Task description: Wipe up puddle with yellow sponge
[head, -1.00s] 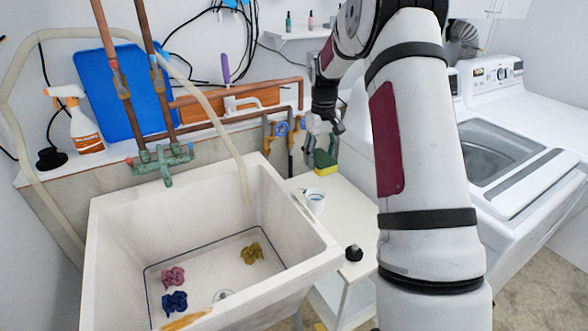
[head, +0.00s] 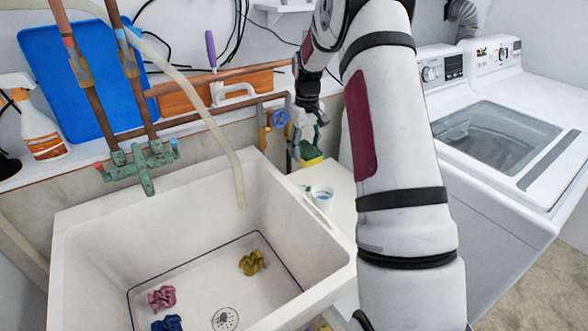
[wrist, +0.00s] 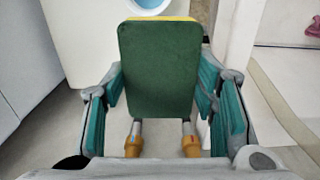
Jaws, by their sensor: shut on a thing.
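The yellow sponge (head: 312,161) with a green scrub side is held in my gripper (head: 309,140), above the white side table right of the sink. In the wrist view, the sponge (wrist: 160,65) fills the middle. Its green face is toward the camera, with a thin yellow strip along the top edge. My gripper (wrist: 160,88) has its teal-padded fingers on the left and right sides of it.
The deep sink (head: 75,225) holds crumpled pink, blue and olive cloths. Pipes and valves run along the wall behind. White washing machines (head: 480,180) stand right of my arm.

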